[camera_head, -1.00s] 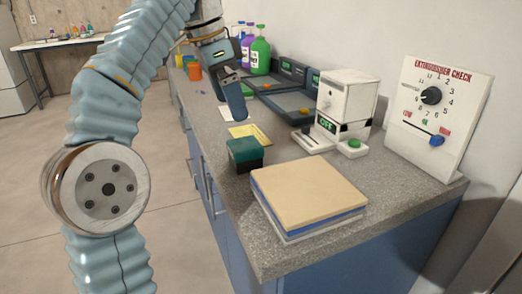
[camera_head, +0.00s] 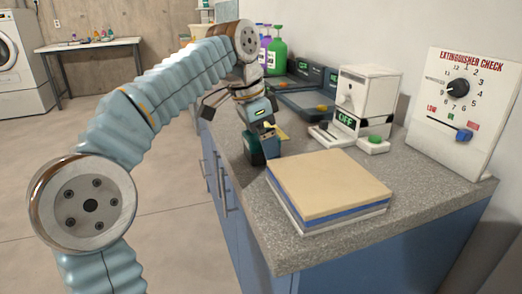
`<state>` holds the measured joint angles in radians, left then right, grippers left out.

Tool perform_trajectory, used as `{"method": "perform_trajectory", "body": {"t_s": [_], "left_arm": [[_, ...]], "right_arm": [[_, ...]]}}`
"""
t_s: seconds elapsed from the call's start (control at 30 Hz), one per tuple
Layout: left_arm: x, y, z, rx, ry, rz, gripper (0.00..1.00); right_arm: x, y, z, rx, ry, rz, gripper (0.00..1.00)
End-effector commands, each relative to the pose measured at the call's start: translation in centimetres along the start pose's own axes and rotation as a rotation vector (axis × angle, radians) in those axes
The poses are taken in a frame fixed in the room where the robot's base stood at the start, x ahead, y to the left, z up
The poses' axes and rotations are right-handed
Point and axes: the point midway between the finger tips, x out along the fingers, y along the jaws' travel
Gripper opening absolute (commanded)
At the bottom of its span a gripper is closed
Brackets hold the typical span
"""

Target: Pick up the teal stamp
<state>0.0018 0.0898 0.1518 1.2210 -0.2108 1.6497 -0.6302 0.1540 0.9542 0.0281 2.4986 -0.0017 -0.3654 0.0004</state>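The teal stamp (camera_head: 253,151) stands on the grey counter, just behind and left of the stack of pads. Only part of it shows, as my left gripper covers its top and right side. My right gripper is not in view.
A stack with a tan top (camera_head: 328,183) lies close in front of the stamp. A white device with an OFF display (camera_head: 364,100) and an extinguisher check panel (camera_head: 459,115) stand to the right. Dark trays (camera_head: 295,102) and bottles (camera_head: 277,52) are behind. A yellow sheet (camera_head: 282,131) is partly hidden.

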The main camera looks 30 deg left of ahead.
Motion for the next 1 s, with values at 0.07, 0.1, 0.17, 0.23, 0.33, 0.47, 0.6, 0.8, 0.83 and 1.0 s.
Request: {"method": "perform_trajectory", "body": {"t_s": [0.07, 0.1, 0.17, 0.23, 0.33, 0.47, 0.6, 0.8, 0.83, 1.0], "left_arm": [[0.0, 0.0, 0.0, 0.0, 0.001, 0.0, 1.0], [0.0, 0.0, 0.0, 0.0, 0.001, -0.001, 1.0], [0.0, 0.0, 0.0, 0.0, 0.001, 0.0, 1.0], [0.0, 0.0, 0.0, 0.0, 0.001, 0.0, 0.94], [0.0, 0.0, 0.0, 0.0, 0.001, 0.0, 0.79], [0.0, 0.0, 0.0, 0.0, 0.001, 0.0, 0.59], [0.0, 0.0, 0.0, 0.0, 0.001, -0.001, 0.4], [-0.1, 0.0, -0.1, 0.0, 0.001, -0.001, 0.4], [-0.3, 0.0, -0.1, 0.0, 0.002, -0.001, 0.4], [-2.7, 0.0, -0.9, 0.001, 0.004, -0.003, 0.4]], "right_arm": [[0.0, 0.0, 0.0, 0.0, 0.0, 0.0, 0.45], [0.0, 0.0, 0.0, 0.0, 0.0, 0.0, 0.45], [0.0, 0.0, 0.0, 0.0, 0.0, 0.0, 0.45], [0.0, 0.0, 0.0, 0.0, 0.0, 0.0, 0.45], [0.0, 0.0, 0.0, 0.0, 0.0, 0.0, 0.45], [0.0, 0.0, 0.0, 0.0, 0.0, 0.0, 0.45], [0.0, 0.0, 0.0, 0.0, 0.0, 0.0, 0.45], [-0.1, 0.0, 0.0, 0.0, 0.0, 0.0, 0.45], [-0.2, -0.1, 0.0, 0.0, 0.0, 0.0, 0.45], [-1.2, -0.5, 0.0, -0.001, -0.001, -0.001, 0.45]]}}
